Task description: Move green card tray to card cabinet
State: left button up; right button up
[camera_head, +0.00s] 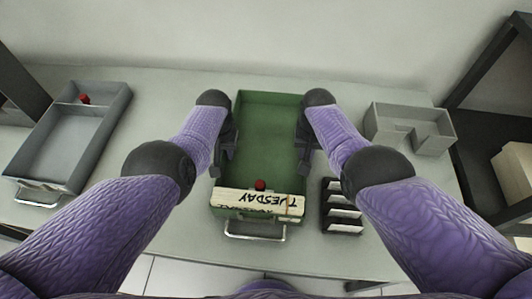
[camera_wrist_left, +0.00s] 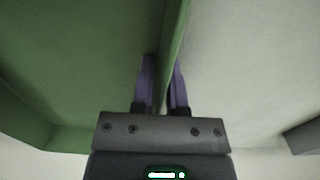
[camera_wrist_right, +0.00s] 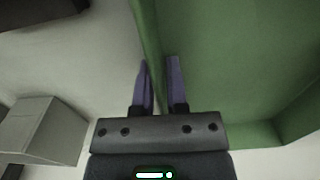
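The green card tray (camera_head: 270,125) lies on the grey table between my two arms, its long sides running away from me. At its near end are a block of cards labelled TUESDAY (camera_head: 258,203), a red knob (camera_head: 260,184) and a metal handle (camera_head: 255,234). My left gripper (camera_head: 226,150) is at the tray's left wall; in the left wrist view its fingers (camera_wrist_left: 163,85) close around that wall. My right gripper (camera_head: 309,150) is at the right wall, and in the right wrist view its fingers (camera_wrist_right: 159,85) close around it. I cannot identify the card cabinet for certain.
A grey tray (camera_head: 75,140) with a red knob and handle lies at the left. A grey open box (camera_head: 408,125) stands right of the tray, and a black rack (camera_head: 342,208) is close to its near right corner. A dark-framed shelf (camera_head: 490,150) stands at the right edge.

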pick_arm(q)
grip_shut()
pick_arm(e)
grip_shut()
pick_arm(q)
jog(key=shift+r, duration=0.1)
dwell(0.8)
